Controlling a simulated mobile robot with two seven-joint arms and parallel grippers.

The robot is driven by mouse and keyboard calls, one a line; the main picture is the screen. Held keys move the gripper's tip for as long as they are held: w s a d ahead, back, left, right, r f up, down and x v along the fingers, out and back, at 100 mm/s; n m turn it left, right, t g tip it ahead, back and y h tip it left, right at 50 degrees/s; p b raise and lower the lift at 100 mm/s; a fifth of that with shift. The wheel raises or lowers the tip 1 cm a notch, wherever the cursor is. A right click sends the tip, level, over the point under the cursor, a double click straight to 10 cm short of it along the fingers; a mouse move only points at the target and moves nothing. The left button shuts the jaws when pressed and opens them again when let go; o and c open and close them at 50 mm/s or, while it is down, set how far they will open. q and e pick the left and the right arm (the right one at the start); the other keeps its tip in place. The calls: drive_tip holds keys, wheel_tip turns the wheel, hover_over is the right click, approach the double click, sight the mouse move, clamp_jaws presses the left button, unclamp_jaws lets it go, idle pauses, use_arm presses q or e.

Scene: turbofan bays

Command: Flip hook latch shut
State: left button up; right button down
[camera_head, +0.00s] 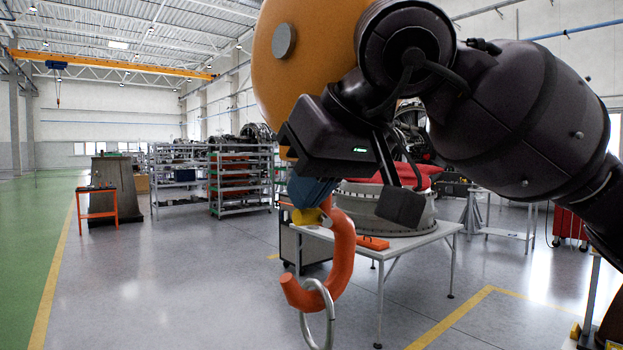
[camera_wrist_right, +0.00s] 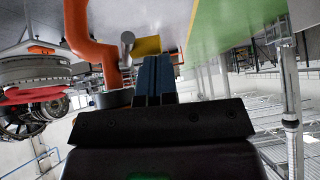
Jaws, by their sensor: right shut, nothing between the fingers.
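A large orange hook (camera_head: 343,255) hangs in the centre of the head view below a round orange-yellow hoist block (camera_head: 300,55). A metal ring (camera_head: 318,318) hangs in its bend. A small yellow piece (camera_head: 308,216), which looks like the hook's latch, shows just under my right gripper (camera_head: 306,192). The gripper's blue fingers are shut and empty, beside the hook's upper part. In the right wrist view the fingers (camera_wrist_right: 154,78) point at the yellow piece (camera_wrist_right: 147,46), with the hook (camera_wrist_right: 92,48) to their left. Whether they touch it I cannot tell. My left gripper is out of view.
A grey table (camera_head: 440,232) with a large round engine part (camera_head: 395,209) stands behind the hook. Shelving racks (camera_head: 240,180) and an orange stand (camera_head: 97,204) are further back. The floor at left is clear.

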drive_tip(key=shift+s+f+t+b, duration=0.1)
drive_tip(key=shift+f+t+b, duration=0.2)
drive_tip(key=shift+b, duration=0.5)
